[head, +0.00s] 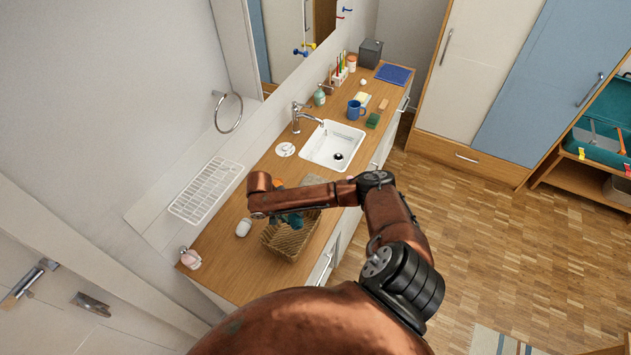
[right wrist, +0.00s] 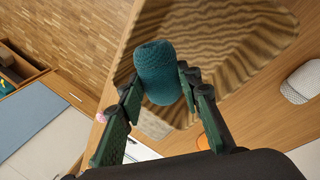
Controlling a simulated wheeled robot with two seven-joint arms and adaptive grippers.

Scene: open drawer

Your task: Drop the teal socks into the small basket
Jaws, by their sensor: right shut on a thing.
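The teal socks (right wrist: 157,72) are a rolled knitted bundle between the two fingers of my right gripper (right wrist: 158,88) in the right wrist view. The right gripper is shut on them. In the head view my right gripper (head: 287,217) hangs from the bent arm above the back part of the small basket (head: 285,243). The basket is woven, brown and open-topped, and stands on the wooden counter. Its woven inside (right wrist: 225,45) shows behind the socks in the right wrist view. My forearm and gripper hide part of the basket in the head view. My left gripper is not in view.
A white cup-like item (head: 243,228) stands left of the basket, and a pink-topped bottle (head: 190,258) at the counter's near left corner. The sink (head: 333,146) and tap (head: 298,116) lie beyond my arm. A blue mug (head: 355,110) and green sponge (head: 373,120) are farther back.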

